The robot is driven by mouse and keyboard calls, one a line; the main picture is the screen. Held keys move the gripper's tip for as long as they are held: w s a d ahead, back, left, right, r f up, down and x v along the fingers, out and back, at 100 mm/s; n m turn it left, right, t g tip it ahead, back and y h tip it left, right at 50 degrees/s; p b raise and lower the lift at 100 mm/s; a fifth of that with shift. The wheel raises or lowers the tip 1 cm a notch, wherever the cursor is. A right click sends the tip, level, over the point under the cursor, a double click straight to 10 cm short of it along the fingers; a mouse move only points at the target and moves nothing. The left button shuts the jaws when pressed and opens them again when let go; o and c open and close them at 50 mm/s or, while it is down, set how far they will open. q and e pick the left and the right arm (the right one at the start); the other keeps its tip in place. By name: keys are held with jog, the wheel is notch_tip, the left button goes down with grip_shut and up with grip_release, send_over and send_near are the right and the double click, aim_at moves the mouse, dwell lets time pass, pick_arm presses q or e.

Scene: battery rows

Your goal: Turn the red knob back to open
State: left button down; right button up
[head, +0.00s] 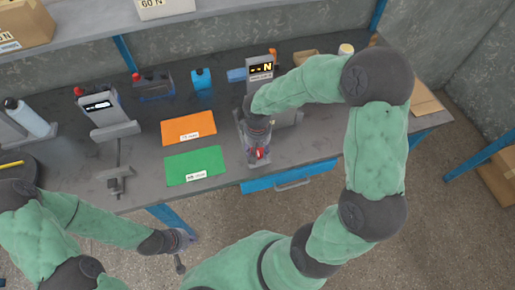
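A small red part (259,154), which looks like the red knob, shows at the front of a grey stand near the table's front edge. My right gripper (259,147) comes down over it from above and covers most of it. Whether its fingers touch or grip the red part cannot be told. Behind it stands a grey device with a lit display (261,69) that reads "N". My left gripper (188,239) is low in front of the table, away from the knob. Its fingers are too small to read.
An orange mat (188,128) and a green mat (195,166) lie left of my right gripper. A second grey device (100,106) with a clamp-like fixture (118,180) stands further left. A blue bottle (201,79) is at the back. A blue drawer (290,177) sits under the front edge.

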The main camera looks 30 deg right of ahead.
aim_at(257, 151)
jog(key=shift+n, duration=0.5)
jog(key=o, duration=1.2)
jog(key=shift+c, duration=0.2)
notch_tip(257, 151, up, 12)
